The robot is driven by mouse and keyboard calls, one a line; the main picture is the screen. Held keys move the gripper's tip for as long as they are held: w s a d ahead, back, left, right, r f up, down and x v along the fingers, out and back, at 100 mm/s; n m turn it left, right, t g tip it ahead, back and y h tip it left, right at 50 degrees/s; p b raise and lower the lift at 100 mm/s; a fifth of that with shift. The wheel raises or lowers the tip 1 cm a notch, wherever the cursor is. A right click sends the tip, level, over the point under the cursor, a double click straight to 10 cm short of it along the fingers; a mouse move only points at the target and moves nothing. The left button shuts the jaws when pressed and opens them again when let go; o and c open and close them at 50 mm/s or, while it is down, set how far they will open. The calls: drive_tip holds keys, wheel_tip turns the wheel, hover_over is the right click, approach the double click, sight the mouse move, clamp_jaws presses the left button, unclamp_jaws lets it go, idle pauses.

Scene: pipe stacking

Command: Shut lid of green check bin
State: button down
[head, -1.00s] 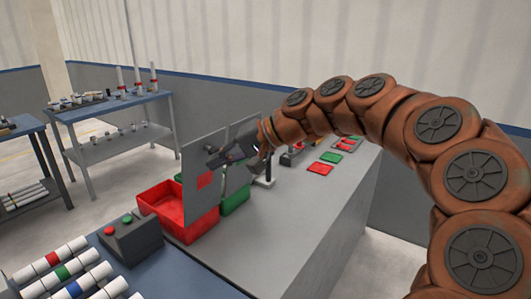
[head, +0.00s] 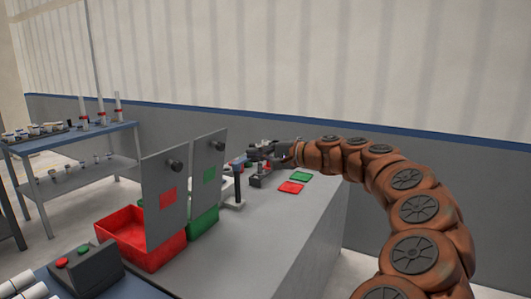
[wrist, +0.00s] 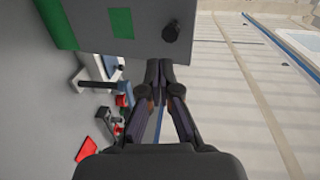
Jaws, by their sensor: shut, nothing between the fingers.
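The green bin (head: 203,221) stands on the grey bench, mostly hidden behind the red bin. Its grey lid (head: 207,180) is raised upright, with a green square and a dark round knob on its face. My gripper (head: 250,155) is to the right of this lid in the head view, apart from it in the picture. In the wrist view the lid (wrist: 150,25) crosses the top, its knob (wrist: 171,33) just beyond my fingertips (wrist: 158,65). The fingers are together with nothing between them.
The red bin (head: 125,232) has its own upright grey lid (head: 165,205) left of the green one. A stand (head: 237,188) and small tools are near my gripper. Red (head: 290,188) and green (head: 301,176) squares lie on the bench. A button box (head: 85,268) stands at front left.

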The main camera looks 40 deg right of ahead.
sight(223, 148)
drive_tip(key=x, duration=0.4)
drive_tip(key=r+x, duration=0.1)
drive_tip(key=x, duration=0.2)
drive_tip(key=shift+f+p, duration=0.1)
drive_tip(key=shift+p, duration=0.3)
drive_tip(key=shift+w+a, duration=0.25)
drive_tip(key=shift+w, duration=0.4)
